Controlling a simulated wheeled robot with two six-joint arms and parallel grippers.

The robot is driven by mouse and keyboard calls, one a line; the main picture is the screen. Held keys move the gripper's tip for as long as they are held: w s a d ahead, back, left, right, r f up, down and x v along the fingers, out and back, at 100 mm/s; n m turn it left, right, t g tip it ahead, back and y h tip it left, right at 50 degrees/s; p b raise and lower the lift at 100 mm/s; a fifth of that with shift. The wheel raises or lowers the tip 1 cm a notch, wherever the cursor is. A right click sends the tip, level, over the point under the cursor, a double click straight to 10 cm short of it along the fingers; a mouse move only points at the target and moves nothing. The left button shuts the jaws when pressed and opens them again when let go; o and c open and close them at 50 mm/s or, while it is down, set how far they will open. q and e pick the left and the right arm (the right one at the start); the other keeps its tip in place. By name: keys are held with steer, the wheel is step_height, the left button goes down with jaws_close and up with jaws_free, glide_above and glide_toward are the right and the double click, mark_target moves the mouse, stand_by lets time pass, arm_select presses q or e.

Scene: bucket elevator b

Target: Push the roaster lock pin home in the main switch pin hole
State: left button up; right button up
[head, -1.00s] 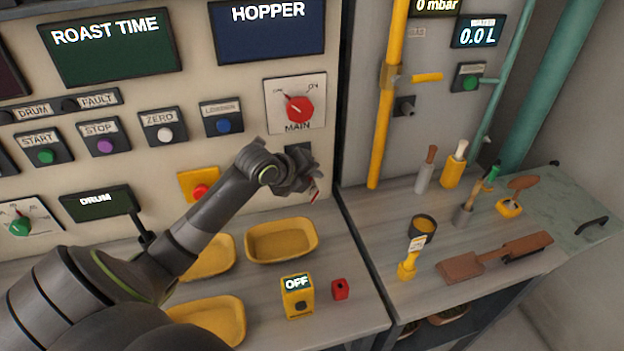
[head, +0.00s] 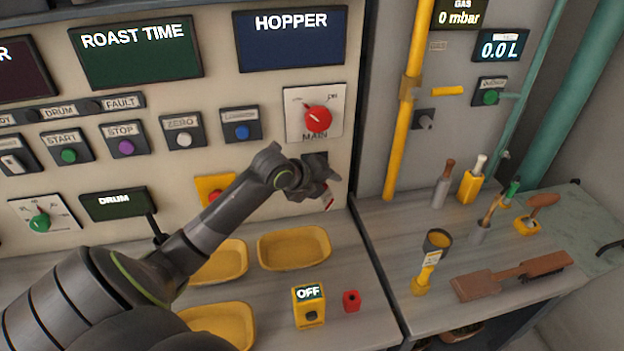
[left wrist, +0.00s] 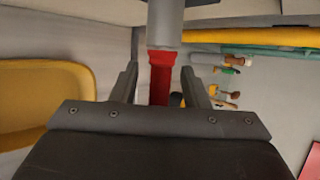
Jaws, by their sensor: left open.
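The main switch (head: 318,118) is a red knob on a white plate on the roaster panel. A dark block (head: 314,160) sits below it, partly hidden by my gripper; I cannot make out a pin hole. My left gripper (head: 328,190) is in front of that block, and a small red piece (head: 330,204) shows at its tips. In the left wrist view, my left gripper (left wrist: 160,86) is open, with a finger on each side of a red pin (left wrist: 159,76) that meets a grey cylinder (left wrist: 165,22). I cannot tell whether the fingers touch the pin. My right gripper is not in view.
Yellow trays (head: 294,231), a yellow OFF box (head: 309,317) and a red block (head: 351,301) are on the counter below. A yellow pipe (head: 400,130) stands to the right. Brushes and tools crowd the right counter (head: 385,215).

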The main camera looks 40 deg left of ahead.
arm_select(q)
steer(key=v, duration=1.7)
steer(key=shift+p, duration=0.35)
steer(key=shift+f, duration=0.1)
stand_by(0.4)
